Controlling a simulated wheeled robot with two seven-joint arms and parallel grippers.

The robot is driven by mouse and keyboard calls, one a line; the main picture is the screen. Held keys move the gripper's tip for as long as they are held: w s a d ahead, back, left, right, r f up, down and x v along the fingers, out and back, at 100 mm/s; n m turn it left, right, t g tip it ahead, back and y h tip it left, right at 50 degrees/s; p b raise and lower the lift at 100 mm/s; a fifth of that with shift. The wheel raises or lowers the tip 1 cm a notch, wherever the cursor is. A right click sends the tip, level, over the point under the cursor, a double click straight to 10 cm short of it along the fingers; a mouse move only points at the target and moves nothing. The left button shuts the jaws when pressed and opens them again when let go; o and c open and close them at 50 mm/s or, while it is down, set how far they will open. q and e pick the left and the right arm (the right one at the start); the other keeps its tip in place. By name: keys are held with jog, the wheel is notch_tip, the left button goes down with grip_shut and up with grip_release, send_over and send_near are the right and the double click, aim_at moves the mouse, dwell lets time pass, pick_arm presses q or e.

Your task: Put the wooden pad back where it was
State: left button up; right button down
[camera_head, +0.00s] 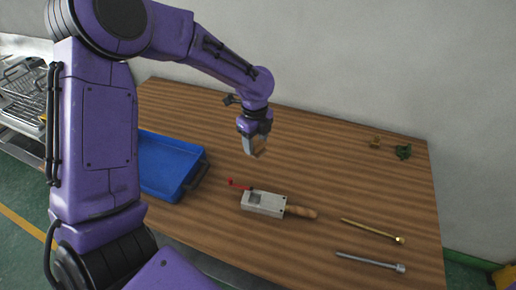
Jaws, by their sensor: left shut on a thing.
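My left gripper (254,147) comes in from the upper left and points down above the middle of the wooden table. It is shut on a small brown piece, the wooden pad (261,148), which is mostly hidden by the fingers. A metal block mould (262,203) with a wooden handle (301,211) and a red lever (238,184) lies on the table, nearer than the gripper. My right gripper is not in view.
A blue tray (201,159) stands at the table's left, partly behind my arm. A brass rod (370,230) and a grey rod (369,261) lie at the right. Small green (403,151) and brass (376,142) parts lie at the back right. The table's middle right is clear.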

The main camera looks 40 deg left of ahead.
aim_at(257, 143)
pick_arm(q)
jog(key=w+f, duration=0.1)
jog(key=w+a+f, duration=0.1)
jog(key=f, duration=0.1)
jog(key=w+f, duration=0.1)
jog(key=shift+a+f+p, duration=0.15)
jog(key=shift+a+p, duration=0.15)
jog(key=shift+p, duration=0.05)
notch_tip(257, 143, down, 2)
jog(key=shift+f+p, duration=0.25)
jog(key=shift+p, duration=0.4)
jog(key=shift+f, duration=0.25)
jog(key=shift+f, duration=0.1)
jog(key=o, duration=0.9)
jog(key=shift+w, duration=0.1)
jog(key=shift+o, duration=0.2)
jog(key=shift+r, duration=0.2)
notch_tip(257, 143, up, 12)
jog(key=b, duration=0.2)
